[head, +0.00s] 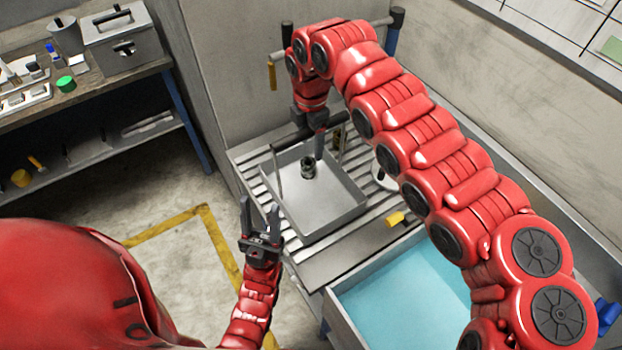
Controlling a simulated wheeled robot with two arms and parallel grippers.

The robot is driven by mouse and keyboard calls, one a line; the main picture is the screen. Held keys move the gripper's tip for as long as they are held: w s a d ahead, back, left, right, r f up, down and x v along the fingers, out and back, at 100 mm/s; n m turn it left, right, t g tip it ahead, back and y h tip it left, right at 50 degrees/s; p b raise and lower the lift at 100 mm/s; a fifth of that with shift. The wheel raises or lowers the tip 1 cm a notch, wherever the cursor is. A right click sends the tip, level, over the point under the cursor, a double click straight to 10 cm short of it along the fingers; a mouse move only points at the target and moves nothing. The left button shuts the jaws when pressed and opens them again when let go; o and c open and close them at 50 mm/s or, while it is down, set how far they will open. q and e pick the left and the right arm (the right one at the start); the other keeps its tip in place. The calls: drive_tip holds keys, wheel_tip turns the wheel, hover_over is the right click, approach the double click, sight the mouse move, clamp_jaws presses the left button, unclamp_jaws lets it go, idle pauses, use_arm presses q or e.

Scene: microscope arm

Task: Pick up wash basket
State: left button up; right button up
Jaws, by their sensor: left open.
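The wash basket (340,208) is a shallow grey metal tray with a raised handle (283,143) that has a dark bar across the top. It sits on a slatted grey drain surface, with a small dark metal part (308,168) inside. My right gripper (319,150) is over the basket at the handle bar, pointing down. Its fingers overlap the bar, and I cannot tell whether they are closed on it. My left gripper (260,208) is open and empty, just left of the basket's near left corner and apart from it.
A basin of blue liquid (405,300) lies in front of the drain surface (255,165). A yellow object (395,219) and a white round item (384,178) are right of the basket. A bench (100,85) with a grey box (122,40) stands at left. Walls close off the back and right.

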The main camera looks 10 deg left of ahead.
clamp_jaws()
idle(1.2)
